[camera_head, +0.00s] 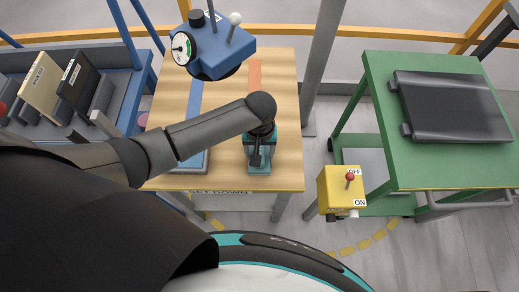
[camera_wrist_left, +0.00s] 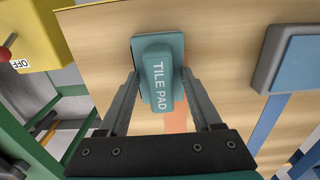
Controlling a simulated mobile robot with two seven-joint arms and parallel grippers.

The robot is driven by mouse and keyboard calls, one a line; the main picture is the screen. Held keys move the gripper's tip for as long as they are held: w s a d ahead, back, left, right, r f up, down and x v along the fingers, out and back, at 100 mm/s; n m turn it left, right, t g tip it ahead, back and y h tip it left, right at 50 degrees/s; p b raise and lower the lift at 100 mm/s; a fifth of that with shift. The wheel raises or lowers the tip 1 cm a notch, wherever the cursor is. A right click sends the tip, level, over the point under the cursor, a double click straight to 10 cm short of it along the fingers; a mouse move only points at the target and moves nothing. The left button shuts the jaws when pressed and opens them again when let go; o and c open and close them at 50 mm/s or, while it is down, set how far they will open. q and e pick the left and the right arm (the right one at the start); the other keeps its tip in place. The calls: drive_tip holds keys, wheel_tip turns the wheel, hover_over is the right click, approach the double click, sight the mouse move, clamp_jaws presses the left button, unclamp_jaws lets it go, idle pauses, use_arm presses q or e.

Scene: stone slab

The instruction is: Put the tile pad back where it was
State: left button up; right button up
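The teal tile pad (camera_head: 259,167) stands near the front edge of the wooden table (camera_head: 285,110), at the near end of an orange strip (camera_head: 255,76). In the left wrist view the pad (camera_wrist_left: 161,88) shows its raised grip lettered "TILE PAD". My left gripper (camera_head: 258,150) is down at the pad, and in the wrist view its fingers (camera_wrist_left: 160,75) lie on either side of the grip. Whether they press on it or leave a small gap I cannot tell. My right gripper is not in view.
A blue device with a gauge (camera_head: 212,52) stands at the table's back. A blue strip (camera_head: 193,102) runs left of the pad. A yellow switch box (camera_head: 338,192) is at the right front, beside a green cart (camera_head: 385,90) with a dark slab (camera_head: 452,108). A rack (camera_head: 120,88) is left.

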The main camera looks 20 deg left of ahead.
sight(260, 152)
use_arm(q)
wheel_tip(260, 152, up, 12)
drive_tip(key=p, duration=0.3)
drive_tip(key=shift+r, duration=0.15)
idle(0.4)
